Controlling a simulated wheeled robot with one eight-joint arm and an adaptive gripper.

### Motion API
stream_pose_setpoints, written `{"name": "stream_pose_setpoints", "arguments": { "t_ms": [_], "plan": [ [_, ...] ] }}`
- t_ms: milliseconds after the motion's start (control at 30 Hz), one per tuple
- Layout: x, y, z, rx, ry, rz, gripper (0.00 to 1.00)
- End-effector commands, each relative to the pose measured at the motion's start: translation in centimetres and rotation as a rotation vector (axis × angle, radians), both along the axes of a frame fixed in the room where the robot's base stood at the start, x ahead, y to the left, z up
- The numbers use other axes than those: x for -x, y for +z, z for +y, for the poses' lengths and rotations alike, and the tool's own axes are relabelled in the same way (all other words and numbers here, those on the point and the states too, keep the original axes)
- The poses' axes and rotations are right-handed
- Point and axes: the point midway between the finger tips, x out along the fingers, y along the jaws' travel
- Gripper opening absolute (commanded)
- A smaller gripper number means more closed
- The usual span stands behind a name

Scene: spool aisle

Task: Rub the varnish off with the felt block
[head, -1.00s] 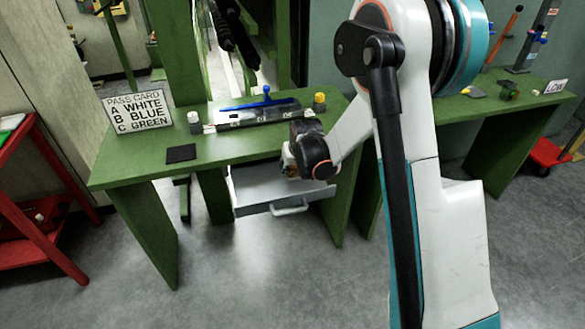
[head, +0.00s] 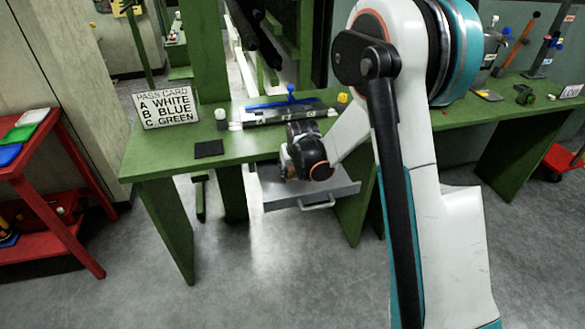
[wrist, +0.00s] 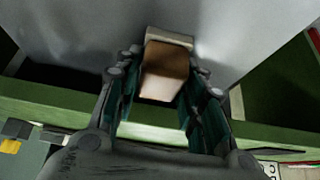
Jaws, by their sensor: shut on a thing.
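My gripper (wrist: 163,66) is shut on a tan-brown block with a pale layer at its far end, which looks like the felt block (wrist: 166,72). In the head view my gripper (head: 287,168) is at the bench's front edge, above the open grey drawer (head: 335,191); the block is mostly hidden there. On the green bench (head: 180,160) lies a long grey metal piece (head: 310,111) with dark letters, partly legible, and a blue-handled tool (head: 287,102) behind it. I cannot make out the varnish.
A pass card sign (head: 166,105) reads A white, B blue, C green. A black pad (head: 209,148), a white-capped jar (head: 221,118) and a yellow-capped jar (head: 343,99) stand on the bench. A red cart (head: 40,205) with colored trays is at left. Open floor lies in front.

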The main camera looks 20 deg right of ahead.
Motion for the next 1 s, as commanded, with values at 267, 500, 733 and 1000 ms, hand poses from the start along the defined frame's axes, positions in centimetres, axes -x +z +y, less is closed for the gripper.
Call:
{"name": "stream_pose_setpoints", "arguments": {
  "t_ms": [267,500,733,1000],
  "plan": [
    [-0.2,2.5,0.2,0.0,-0.001,0.0,0.14],
    [-0.4,4.5,0.2,0.0,-0.001,0.0,0.14],
    [-0.6,6.6,0.2,0.0,-0.001,0.0,0.14],
    [-0.8,8.1,0.1,0.0,-0.001,0.0,0.14]
  ]
}}
